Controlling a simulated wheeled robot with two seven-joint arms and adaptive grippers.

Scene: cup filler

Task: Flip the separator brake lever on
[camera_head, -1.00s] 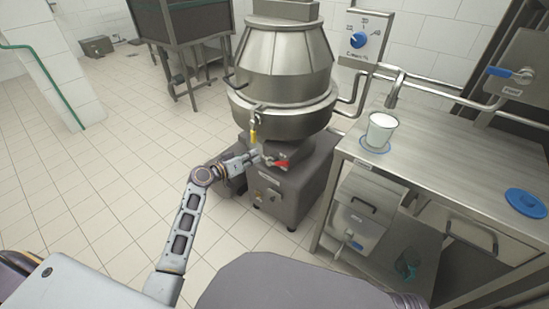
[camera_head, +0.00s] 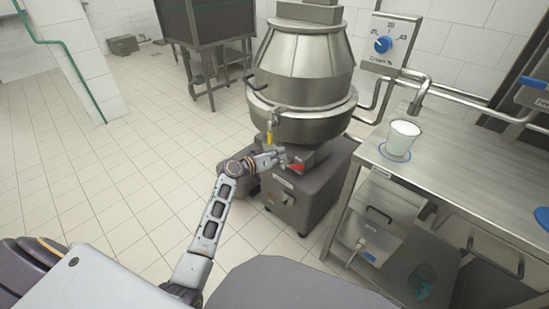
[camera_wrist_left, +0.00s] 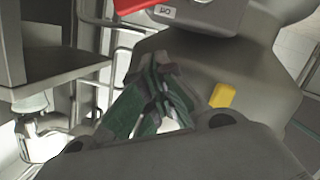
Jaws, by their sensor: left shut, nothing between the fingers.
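The separator (camera_head: 305,75) is a steel bowl machine on a dark grey base (camera_head: 318,200). The red brake lever (camera_head: 296,167) sits low on its front, just above the base. In the left wrist view the red lever (camera_wrist_left: 130,6) shows only in part at the top edge, next to a small label. My left gripper (camera_head: 281,154) is beside the lever, just to its left, and shut with nothing held. Its green-padded fingers show in the left wrist view (camera_wrist_left: 160,85), below the lever and apart from it there. My right gripper is not in view.
A yellow handle (camera_head: 269,138) hangs just above my left gripper; a yellow part (camera_wrist_left: 222,95) also shows in the left wrist view. A steel table (camera_head: 455,192) with a white cup (camera_head: 403,136) stands at right. A cream dial (camera_head: 383,44) is on the wall.

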